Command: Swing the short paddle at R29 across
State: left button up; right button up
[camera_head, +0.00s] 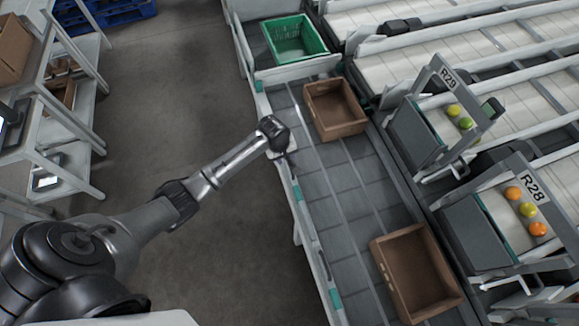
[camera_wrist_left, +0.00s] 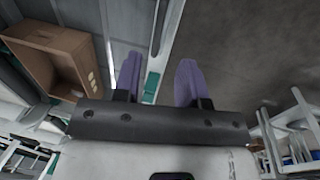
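The R29 sign (camera_head: 449,78) tops a grey frame at the right of the head view, over a lane with yellow and green tomatoes (camera_head: 460,117). Below it, a small dark and pale piece (camera_head: 460,170) sticks out at the lane's lower end; I cannot tell if it is the short paddle. My left gripper (camera_head: 288,157) is over the near rail of the grey conveyor, well left of R29 and touching nothing that I can see. In the left wrist view its two purple fingers (camera_wrist_left: 158,82) are apart with nothing between them. My right gripper is not in view.
A brown crate (camera_head: 310,97) stands on the conveyor between my left gripper and R29. Another brown crate (camera_head: 377,252) is nearer, beside the R28 sign (camera_head: 529,190). A green crate (camera_head: 321,47) stands at the far end. Shelving is at left; the floor between is clear.

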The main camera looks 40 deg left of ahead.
pick_arm(q)
jog(key=b, duration=0.2)
send_over(289, 172)
notch_tip(289, 172, down, 7)
jog(key=shift+r, duration=0.2)
jog(key=shift+w+d+f, duration=0.1)
jog(key=shift+f, duration=0.55)
jog(key=shift+c, duration=0.2)
grip_shut()
